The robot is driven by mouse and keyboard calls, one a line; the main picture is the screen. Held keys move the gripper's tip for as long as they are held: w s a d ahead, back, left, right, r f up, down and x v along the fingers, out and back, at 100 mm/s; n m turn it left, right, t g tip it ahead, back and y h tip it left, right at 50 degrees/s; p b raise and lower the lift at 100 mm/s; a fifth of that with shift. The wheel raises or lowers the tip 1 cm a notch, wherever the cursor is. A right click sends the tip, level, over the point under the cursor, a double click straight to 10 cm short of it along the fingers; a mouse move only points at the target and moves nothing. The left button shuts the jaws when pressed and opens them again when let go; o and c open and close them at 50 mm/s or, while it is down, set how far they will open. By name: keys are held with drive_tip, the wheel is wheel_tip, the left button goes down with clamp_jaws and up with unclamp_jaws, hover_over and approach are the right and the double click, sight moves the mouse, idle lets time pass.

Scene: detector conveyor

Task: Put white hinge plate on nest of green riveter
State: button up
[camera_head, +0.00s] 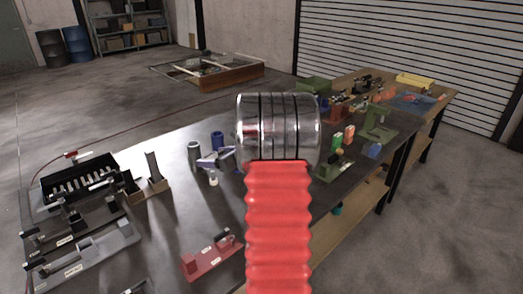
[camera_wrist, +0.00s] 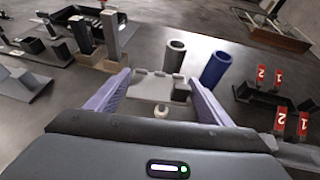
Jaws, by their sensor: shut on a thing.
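My gripper (camera_head: 214,159) is above the middle of the dark table, left of my clear-and-red arm. In the wrist view its two purple fingers (camera_wrist: 160,80) are shut on a pale grey-white notched plate, which I take for the white hinge plate (camera_wrist: 152,88). The plate spans between the fingers, clear of the small white cylinder below. A green C-shaped machine, which looks like the green riveter (camera_head: 380,124), stands on the right part of the table, well away from my gripper. Its nest is too small to make out.
A grey cylinder (camera_head: 195,154) and a blue cylinder (camera_head: 217,140) stand close behind my gripper. A small white cylinder (camera_head: 213,181) stands below it. Green and orange blocks (camera_head: 349,134) stand before the riveter.

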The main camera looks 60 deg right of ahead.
drive_tip(key=w+d+r+m+h, duration=0.1)
drive_tip(key=w+d+r, duration=0.1)
drive_tip(key=d, duration=0.5)
drive_tip(key=w+d+r+h, duration=0.1)
drive_tip(key=w+d+r, duration=0.1)
drive_tip(key=w+d, duration=0.2)
drive_tip(key=d, duration=0.3)
drive_tip(key=shift+w+r+m, duration=0.2)
drive_tip(key=shift+r+m, duration=0.2)
wheel_tip(320, 180, down, 14)
drive_tip(key=shift+f, duration=0.1)
drive_tip(key=shift+f, duration=1.9)
drive_tip(key=shift+f, duration=0.1)
drive_tip(key=o, duration=1.2)
drive_tip(key=shift+a, duration=0.1)
